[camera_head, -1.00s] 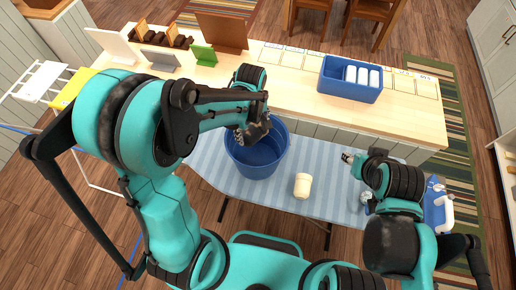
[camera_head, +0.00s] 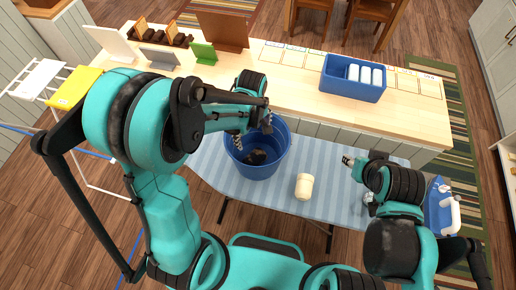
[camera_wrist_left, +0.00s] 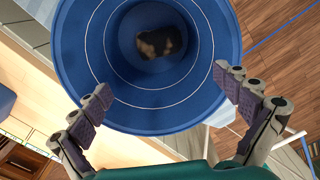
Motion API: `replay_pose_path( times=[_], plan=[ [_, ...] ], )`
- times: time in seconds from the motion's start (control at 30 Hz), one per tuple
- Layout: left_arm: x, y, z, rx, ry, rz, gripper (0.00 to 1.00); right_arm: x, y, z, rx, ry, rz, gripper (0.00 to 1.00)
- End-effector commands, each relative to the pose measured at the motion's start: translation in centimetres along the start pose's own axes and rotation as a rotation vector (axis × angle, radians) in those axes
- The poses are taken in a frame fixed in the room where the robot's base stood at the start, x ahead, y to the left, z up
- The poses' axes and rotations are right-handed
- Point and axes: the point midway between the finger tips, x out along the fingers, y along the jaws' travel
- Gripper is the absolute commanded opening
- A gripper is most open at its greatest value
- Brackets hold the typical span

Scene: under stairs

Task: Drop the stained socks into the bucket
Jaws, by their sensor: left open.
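The blue bucket (camera_head: 262,168) stands on the striped ironing board, and its round opening fills the upper part of the left wrist view (camera_wrist_left: 85,75). Dark stained socks (camera_head: 256,157) lie on the bucket's bottom. In the left wrist view they show as a dark bundle with tan patches (camera_wrist_left: 158,43). My left gripper (camera_wrist_left: 165,110) is open and empty above the bucket, its fingers spread over the rim. My right gripper (camera_head: 350,161) is over the right part of the board, away from the bucket. Its fingers are too small to judge.
A cream cylinder (camera_head: 304,186) stands on the ironing board (camera_head: 215,166) right of the bucket. Behind is a wooden counter (camera_head: 290,88) with a blue bin (camera_head: 352,90) of white rolls, a green card (camera_head: 204,53) and boards. A drying rack with a yellow cloth (camera_head: 75,87) is at left.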

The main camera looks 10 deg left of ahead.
Motion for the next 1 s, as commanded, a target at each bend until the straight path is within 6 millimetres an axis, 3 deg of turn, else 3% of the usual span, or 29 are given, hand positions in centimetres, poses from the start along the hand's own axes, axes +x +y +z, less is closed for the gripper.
replay_pose_path(
  times=[0.17,0.7,1.0],
  plan=[
    [-0.9,0.0,0.0,0.000,0.000,0.000,1.00,0.0,0.0,0.0,0.000,0.000,0.000,0.40],
    [-10.9,0.0,0.0,0.000,0.000,0.000,1.00,0.0,0.0,0.0,0.000,0.000,0.000,0.40],
    [-12.0,0.0,0.0,0.000,0.000,0.000,1.00,0.0,0.0,0.0,0.000,0.000,0.000,0.40]
  ],
)
